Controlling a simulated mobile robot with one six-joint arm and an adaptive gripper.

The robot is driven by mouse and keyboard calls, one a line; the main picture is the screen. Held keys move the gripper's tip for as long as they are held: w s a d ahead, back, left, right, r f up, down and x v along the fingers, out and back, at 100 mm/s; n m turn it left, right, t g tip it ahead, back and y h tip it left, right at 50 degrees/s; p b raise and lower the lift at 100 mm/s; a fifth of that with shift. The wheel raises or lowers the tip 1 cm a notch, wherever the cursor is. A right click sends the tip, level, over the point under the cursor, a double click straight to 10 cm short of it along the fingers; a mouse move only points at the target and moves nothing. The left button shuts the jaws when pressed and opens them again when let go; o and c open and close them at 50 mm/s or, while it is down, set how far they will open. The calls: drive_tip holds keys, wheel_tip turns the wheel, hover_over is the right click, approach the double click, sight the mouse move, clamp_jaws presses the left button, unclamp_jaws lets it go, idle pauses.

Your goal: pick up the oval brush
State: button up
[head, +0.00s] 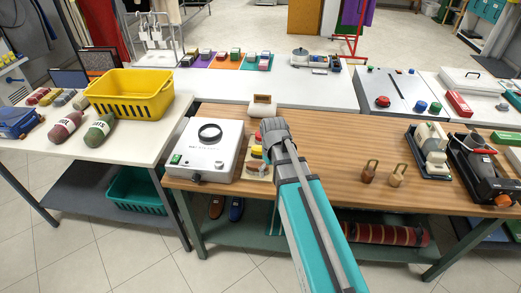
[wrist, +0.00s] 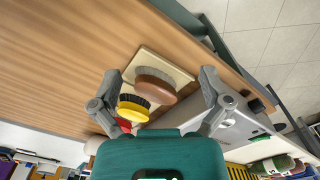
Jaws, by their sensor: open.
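The oval brush, with a brown back and grey bristles, shows in the wrist view (wrist: 155,86). It lies on a pale board (wrist: 182,72). A yellow-backed brush with dark bristles (wrist: 133,108) sits close beside it, and a red item (wrist: 125,125) is partly hidden behind the yellow one. My gripper (wrist: 158,78) is open, its fingers spread either side of the brushes in the picture, with nothing between them in hold. In the head view the board (head: 257,173) is at the wooden table's left part, partly covered by my arm; the brown brush is hard to make out there.
A white device with a black ring (head: 210,150) stands just left of the board. Two wooden-handled items (head: 397,176) and a black machine (head: 484,165) stand to the right. The wooden table (head: 335,140) is clear between.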

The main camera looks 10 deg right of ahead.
drive_tip(key=w+r+n+p, duration=0.2)
drive_tip(key=w+n, duration=0.3)
drive_tip(key=w, duration=0.5)
drive_tip(key=w+r+n+p, duration=0.2)
drive_tip(key=w+n, duration=0.3)
drive_tip(key=w, duration=0.6)
drive_tip(key=shift+r+p, duration=0.4)
drive_tip(key=shift+r, duration=0.35)
drive_tip(key=shift+f, duration=0.15)
drive_tip(key=b, duration=0.9)
hover_over(260, 152)
drive_tip(key=w, duration=0.2)
drive_tip(key=f, duration=0.8)
drive_tip(key=shift+d+f, duration=0.2)
drive_tip(key=shift+d, duration=0.1)
drive_tip(key=shift+f, duration=0.1)
drive_tip(key=shift+s+d+f+b, duration=0.15)
drive_tip(key=shift+f+b, duration=2.25)
drive_tip(key=shift+f, duration=0.1)
drive_tip(key=c, duration=1.3)
